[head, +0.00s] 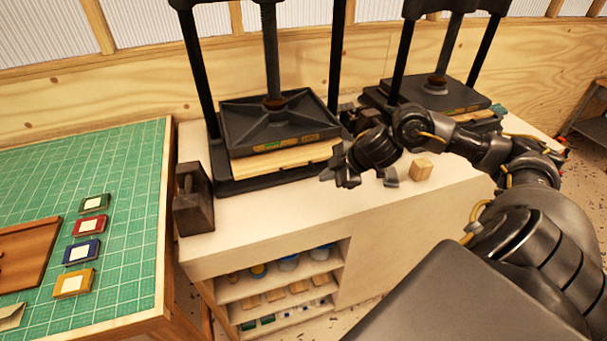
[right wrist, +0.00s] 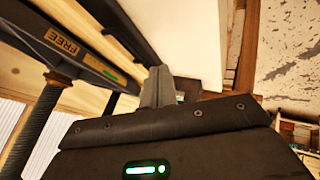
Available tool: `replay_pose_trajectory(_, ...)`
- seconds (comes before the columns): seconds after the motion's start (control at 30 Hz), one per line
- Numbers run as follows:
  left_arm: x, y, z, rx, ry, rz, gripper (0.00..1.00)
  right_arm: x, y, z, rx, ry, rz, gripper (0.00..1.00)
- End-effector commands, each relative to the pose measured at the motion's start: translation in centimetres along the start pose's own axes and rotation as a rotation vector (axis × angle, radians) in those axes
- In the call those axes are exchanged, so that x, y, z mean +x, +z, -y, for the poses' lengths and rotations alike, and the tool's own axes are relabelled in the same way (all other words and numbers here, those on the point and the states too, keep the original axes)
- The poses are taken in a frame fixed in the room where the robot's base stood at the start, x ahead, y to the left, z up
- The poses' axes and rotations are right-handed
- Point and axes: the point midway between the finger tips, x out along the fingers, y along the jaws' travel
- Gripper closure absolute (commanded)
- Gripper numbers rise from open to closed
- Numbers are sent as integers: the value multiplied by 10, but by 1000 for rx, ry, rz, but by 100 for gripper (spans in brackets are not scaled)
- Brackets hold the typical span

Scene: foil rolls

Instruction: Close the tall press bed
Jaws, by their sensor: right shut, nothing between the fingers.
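Two dark screw presses stand on the pale bench. The left press (head: 275,120) has a dark ribbed platen above a pale wooden board (head: 285,160), over a dark base (head: 265,183). The right press (head: 435,92) stands further right, partly behind my arm. I cannot tell for sure which one is the tall press. My right gripper (head: 328,175) is shut and empty, at the front right corner of the left press. Contact is unclear. My left gripper is not in view.
A dark block with a handle (head: 194,200) stands at the bench's left end. A small wooden block (head: 421,168) lies right of my gripper. Shelves (head: 290,285) are below the benchtop. A green cutting mat (head: 125,200) with several coloured boxes is at left.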

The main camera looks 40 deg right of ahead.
Motion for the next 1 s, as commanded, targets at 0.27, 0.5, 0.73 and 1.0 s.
replay_pose_trajectory(0.27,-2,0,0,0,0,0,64,5,2,-3,5,-4,4,100)
replay_pose_trajectory(0.5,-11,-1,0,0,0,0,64,45,0,-2,8,-6,3,100)
replay_pose_trajectory(0.73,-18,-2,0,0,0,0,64,93,1,-2,7,-5,3,100)
replay_pose_trajectory(1.0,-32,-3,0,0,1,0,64,108,-2,-32,3,-1,5,100)
